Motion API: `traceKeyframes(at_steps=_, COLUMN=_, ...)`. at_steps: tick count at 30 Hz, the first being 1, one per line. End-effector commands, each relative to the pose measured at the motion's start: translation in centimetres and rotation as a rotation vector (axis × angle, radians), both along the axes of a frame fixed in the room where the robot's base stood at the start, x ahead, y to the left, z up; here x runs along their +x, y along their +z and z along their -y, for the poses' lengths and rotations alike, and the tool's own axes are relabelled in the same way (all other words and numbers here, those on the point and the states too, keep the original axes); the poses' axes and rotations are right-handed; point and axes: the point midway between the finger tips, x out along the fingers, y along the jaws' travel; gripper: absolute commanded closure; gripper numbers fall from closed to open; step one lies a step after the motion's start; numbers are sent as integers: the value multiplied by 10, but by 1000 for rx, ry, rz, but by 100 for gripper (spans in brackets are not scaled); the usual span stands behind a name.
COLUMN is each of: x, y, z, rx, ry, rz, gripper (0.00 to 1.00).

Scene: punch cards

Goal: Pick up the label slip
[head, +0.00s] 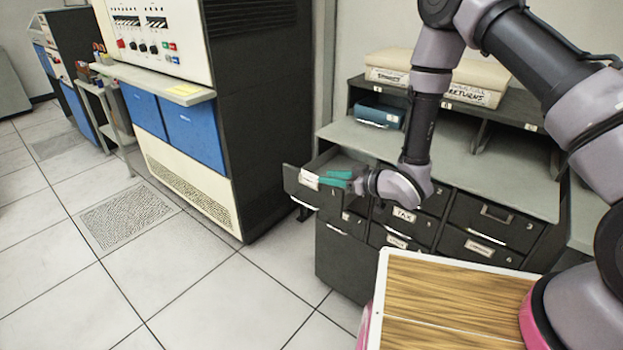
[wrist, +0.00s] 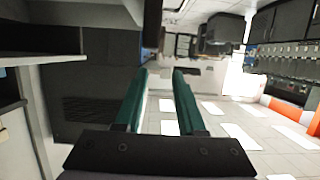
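A small white label slip (head: 309,180) shows at the front of the pulled-out dark drawer (head: 330,197), at the cabinet's upper left. My gripper (head: 324,178) has teal fingers and reaches leftward over this drawer, with its tips close to the slip's right side. I cannot tell whether they touch it. In the wrist view my gripper (wrist: 160,73) is open, its two fingers apart with only the far room visible between them. The slip cannot be made out in the wrist view.
The dark cabinet (head: 345,262) has several other labelled drawers, such as one marked TAX (head: 404,214). A blue box (head: 380,114) and boxes marked RETURNS (head: 475,95) stand above. A computer console (head: 185,125) is at left. The tiled floor between is clear.

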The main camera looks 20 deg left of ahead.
Motion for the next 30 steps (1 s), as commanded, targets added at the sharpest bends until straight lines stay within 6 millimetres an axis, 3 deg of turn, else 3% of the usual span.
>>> traceKeyframes(at_steps=16, x=25, y=-16, z=-55, rx=0, ry=0, rz=1, gripper=61)
traceKeyframes(at_steps=25, x=28, y=-17, z=-60, rx=0, ry=-2, rz=1, gripper=61)
traceKeyframes(at_steps=26, x=28, y=-17, z=-59, rx=0, ry=-2, rz=1, gripper=69)
traceKeyframes(at_steps=28, x=28, y=-17, z=-60, rx=0, ry=-2, rz=1, gripper=96)
traceKeyframes(at_steps=30, x=28, y=-17, z=-60, rx=0, ry=-2, rz=1, gripper=100)
